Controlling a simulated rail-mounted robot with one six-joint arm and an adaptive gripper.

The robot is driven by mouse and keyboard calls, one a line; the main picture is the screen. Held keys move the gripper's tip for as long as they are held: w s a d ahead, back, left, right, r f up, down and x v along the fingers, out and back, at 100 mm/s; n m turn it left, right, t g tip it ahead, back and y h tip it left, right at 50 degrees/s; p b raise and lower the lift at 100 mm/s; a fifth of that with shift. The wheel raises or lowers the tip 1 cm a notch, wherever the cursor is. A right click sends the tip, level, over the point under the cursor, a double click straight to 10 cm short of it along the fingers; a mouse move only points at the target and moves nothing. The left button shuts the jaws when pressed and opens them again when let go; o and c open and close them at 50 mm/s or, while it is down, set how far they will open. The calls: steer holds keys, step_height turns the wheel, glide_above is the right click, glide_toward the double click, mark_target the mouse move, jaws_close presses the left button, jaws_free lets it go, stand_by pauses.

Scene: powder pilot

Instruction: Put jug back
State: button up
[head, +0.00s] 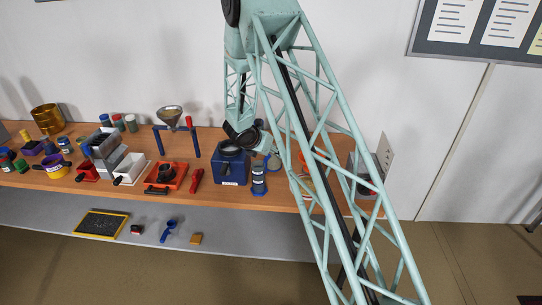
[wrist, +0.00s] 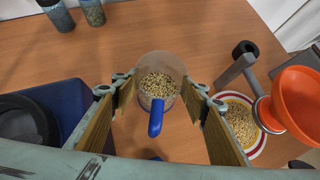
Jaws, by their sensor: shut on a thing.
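A clear jug (wrist: 160,68) with a blue handle (wrist: 155,118) holds pale grain in the wrist view. My gripper (wrist: 158,95) has its two wood-toned fingers on either side of the jug, shut on it. The handle points back toward my wrist. In the head view my gripper (head: 262,144) is over the wooden table, just right of the dark blue box.
The dark blue box (head: 231,165) with a round black top stands left of the jug. A striped bowl of grain (wrist: 241,124) and an orange funnel (wrist: 300,98) are close on the right.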

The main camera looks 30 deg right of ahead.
steer(key=shift+f, duration=0.65)
steer(key=shift+f, duration=0.15)
steer(key=o, duration=1.1)
steer(key=shift+o, duration=0.2)
steer(key=shift+a+r, duration=0.1)
steer(key=shift+r, duration=0.2)
steer(key=v, duration=1.1)
steer(key=shift+a+r+p, duration=0.2)
steer(key=shift+r+p, duration=0.05)
steer(key=shift+p, duration=0.05)
steer(key=shift+s, duration=0.15)
